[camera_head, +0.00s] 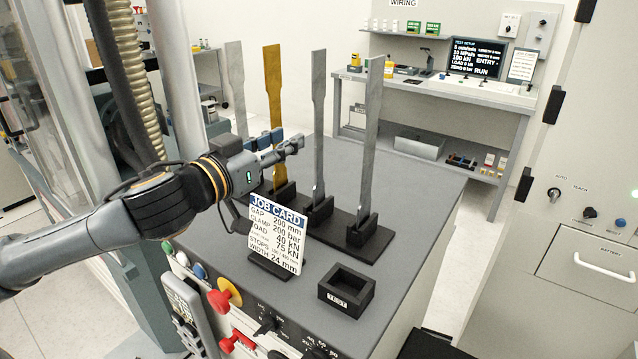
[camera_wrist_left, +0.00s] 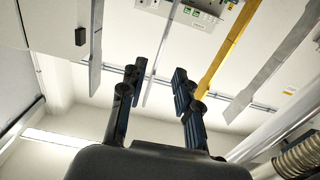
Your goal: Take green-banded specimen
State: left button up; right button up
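Several tall flat specimens stand upright in dark holders on the grey bench top. In the head view they are a grey one (camera_head: 236,88), a yellow one (camera_head: 272,85), a third, grey one (camera_head: 318,105) and a grey one (camera_head: 372,130) at right. I cannot make out a green band on any. My left gripper (camera_head: 291,147) is level with their middle, just left of the third specimen. In the left wrist view its fingers (camera_wrist_left: 158,80) are open, with a thin grey specimen (camera_wrist_left: 160,50) appearing between them, apparently not gripped. The yellow specimen (camera_wrist_left: 232,40) is to the right.
A job card (camera_head: 275,236) stands in front of the holders. An empty dark box (camera_head: 346,290) marked TEST sits at the bench's front right. A side table (camera_head: 470,95) with a screen is behind. The bench's right side is clear.

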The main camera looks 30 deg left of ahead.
aim_at(315, 125)
pick_arm(q)
jog(key=w+p, duration=0.1)
jog(key=w, duration=0.1)
jog(key=w+p, duration=0.1)
jog(key=w, duration=0.1)
jog(key=w+p, duration=0.2)
jog(key=shift+d, duration=0.35)
jog(key=shift+w+p, duration=0.4)
jog(key=shift+w, duration=0.1)
jog(key=w, duration=0.1)
jog(key=w+p, duration=0.2)
jog(key=shift+w+d+f, duration=0.15)
jog(key=shift+w+d, duration=0.1)
jog(key=shift+w, duration=0.05)
jog(key=shift+w+d+f, duration=0.1)
jog(key=shift+w+f, duration=0.1)
jog(key=shift+w, duration=0.2)
jog(key=shift+s, duration=0.1)
pick_arm(e)
notch_tip(315, 125, up, 7)
jog(key=w, duration=0.1)
jog(key=shift+w+r, duration=0.15)
jog(key=shift+w, duration=0.1)
pick_arm(q)
grip_shut()
